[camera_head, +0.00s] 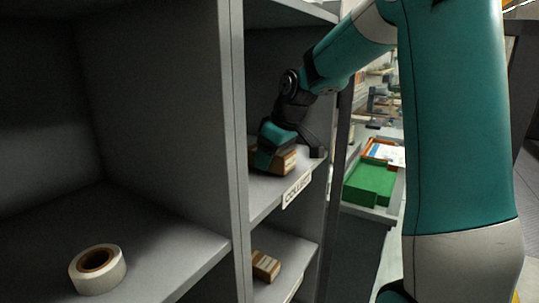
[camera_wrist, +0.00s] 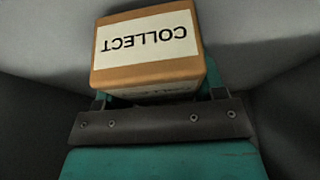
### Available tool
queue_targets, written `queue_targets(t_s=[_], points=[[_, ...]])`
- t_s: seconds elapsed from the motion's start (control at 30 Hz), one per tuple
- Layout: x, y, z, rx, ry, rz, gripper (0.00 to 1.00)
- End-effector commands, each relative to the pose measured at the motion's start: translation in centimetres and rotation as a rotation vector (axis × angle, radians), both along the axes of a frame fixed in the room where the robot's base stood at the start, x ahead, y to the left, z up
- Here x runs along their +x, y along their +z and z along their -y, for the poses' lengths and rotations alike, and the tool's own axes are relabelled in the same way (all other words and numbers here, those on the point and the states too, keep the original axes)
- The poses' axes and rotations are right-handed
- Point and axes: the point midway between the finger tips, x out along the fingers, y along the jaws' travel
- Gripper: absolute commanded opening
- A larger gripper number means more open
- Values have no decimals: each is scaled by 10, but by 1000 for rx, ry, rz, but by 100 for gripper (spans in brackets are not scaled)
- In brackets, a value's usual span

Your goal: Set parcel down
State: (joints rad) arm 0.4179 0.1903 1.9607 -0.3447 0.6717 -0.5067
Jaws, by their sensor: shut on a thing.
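The parcel (camera_wrist: 150,76), a small brown box with a white label reading COLLECT, fills the upper middle of the wrist view. It also shows in the head view (camera_head: 287,160), partly hidden by my gripper. My gripper (camera_head: 270,156) is shut on it, with a finger at each side of the box in the wrist view. They are inside the right-hand bay, at the shelf (camera_head: 262,199) whose front edge carries a white COLLECT label (camera_head: 297,190). The parcel is at or just above the shelf surface; I cannot tell whether it touches.
A vertical divider (camera_head: 236,150) stands left of my gripper. A white tape roll (camera_head: 97,269) lies on the left bay's shelf. Another brown box (camera_head: 266,266) sits on the shelf below. A green tray (camera_head: 370,184) stands outside at the right.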

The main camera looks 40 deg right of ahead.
Motion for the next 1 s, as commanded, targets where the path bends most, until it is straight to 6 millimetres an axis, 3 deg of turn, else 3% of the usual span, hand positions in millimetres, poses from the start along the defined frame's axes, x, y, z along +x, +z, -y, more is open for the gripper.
queue_targets(t_s=[0.5,0.53,0.6,1.0], points=[[4,-12,-1,-2,0,2,34],[3,-10,-1,-1,1,1,70],[3,-10,-1,0,1,0,87],[3,-10,-3,2,5,-4,89]])
